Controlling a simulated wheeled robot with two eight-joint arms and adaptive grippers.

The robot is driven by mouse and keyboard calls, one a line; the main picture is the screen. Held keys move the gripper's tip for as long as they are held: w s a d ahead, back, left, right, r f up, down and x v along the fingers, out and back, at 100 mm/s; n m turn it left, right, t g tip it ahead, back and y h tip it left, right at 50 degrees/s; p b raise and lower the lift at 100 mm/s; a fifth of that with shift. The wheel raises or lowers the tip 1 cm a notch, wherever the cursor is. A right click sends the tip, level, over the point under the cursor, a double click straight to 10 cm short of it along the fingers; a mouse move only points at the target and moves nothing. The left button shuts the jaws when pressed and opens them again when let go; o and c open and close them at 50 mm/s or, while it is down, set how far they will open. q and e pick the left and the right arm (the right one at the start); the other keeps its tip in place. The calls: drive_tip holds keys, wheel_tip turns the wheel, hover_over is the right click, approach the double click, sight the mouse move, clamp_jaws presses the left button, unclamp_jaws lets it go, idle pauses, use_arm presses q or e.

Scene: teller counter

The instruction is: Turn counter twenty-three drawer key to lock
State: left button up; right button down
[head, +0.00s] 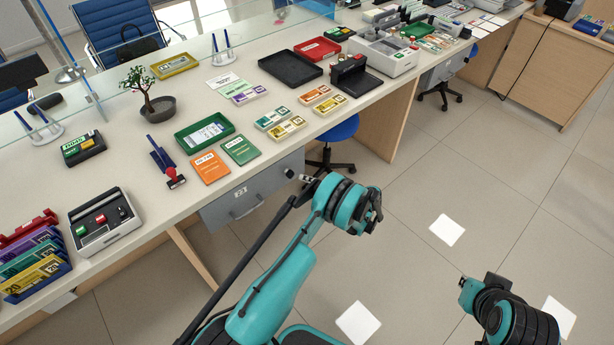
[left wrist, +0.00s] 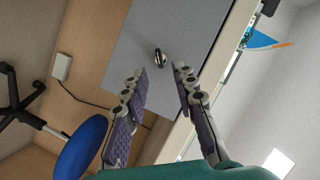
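The grey drawer front (head: 250,192) under the counter carries a label (head: 239,191) that reads 23. A small dark key or lock piece (head: 290,173) sits near its upper right end. In the left wrist view the key (left wrist: 158,58) stands out from the grey drawer front (left wrist: 180,28). My left gripper (head: 309,182) is just right of the key in the head view. In the left wrist view the left gripper (left wrist: 160,74) is open, with the key ahead between its fingertips and nothing held. My right gripper (head: 466,290) is low at right, far from the drawer; its fingers are unclear.
The counter top (head: 190,100) above the drawer holds an orange booklet (head: 210,168), a green booklet (head: 240,150) and a green tray (head: 181,138). A blue stool (head: 340,130) stands beyond the drawer. The floor at right is open.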

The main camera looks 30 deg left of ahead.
sight(290, 174)
use_arm(q)
drive_tip(key=b+x, duration=0.2)
drive_tip(key=x, duration=0.5)
clamp_jaws()
